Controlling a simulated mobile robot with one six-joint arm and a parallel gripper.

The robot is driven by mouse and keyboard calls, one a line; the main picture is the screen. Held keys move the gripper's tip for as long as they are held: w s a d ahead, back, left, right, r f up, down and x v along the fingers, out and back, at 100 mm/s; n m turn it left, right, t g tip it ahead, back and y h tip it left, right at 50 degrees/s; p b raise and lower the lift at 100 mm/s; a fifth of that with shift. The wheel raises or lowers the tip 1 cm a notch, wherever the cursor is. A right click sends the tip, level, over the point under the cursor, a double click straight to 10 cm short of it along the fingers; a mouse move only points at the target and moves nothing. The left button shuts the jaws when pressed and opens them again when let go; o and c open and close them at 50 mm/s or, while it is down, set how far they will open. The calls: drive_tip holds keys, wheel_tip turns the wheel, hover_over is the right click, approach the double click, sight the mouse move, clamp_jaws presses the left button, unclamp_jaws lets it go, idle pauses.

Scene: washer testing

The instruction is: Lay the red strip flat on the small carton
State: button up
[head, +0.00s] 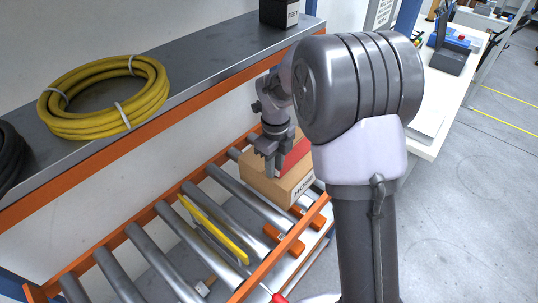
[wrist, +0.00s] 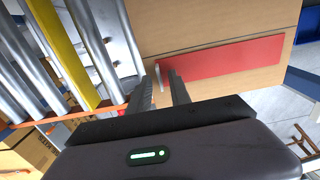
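The small carton (head: 262,184) is a brown box on the roller conveyor, with a printed label on its near side. The red strip (head: 294,157) lies on its top, partly hidden behind my arm in the head view. In the wrist view the strip (wrist: 230,58) looks flat on the tan carton top (wrist: 205,22), running left to right. My gripper (head: 268,165) is over the carton's left part. Whether the tips touch the strip is unclear.
A yellow bar (head: 215,229) lies along the rollers left of the carton. Orange blocks (head: 289,244) sit at the conveyor's near side. A grey shelf (head: 200,55) above holds a coiled yellow hose (head: 104,94) and a black box (head: 279,12).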

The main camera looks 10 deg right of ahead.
drive_tip(key=s+a+r+n+t+y+p, duration=0.1)
drive_tip(key=s+r+n, duration=0.4)
drive_tip(key=r, duration=0.4)
drive_tip(key=s+r+n+t+p, duration=0.2)
drive_tip(key=s+r+n, duration=0.3)
drive_tip(key=r, duration=0.5)
drive_tip(key=s+a+r+n+t+y, duration=0.1)
drive_tip(key=s+a+n+t, duration=0.1)
drive_tip(key=s+n, duration=1.2)
drive_tip(key=shift+s+a+r+t+b, duration=0.15)
drive_tip(key=shift+s+t+b, duration=0.35)
drive_tip(key=shift+s, duration=0.4)
drive_tip(key=shift+s, duration=0.1)
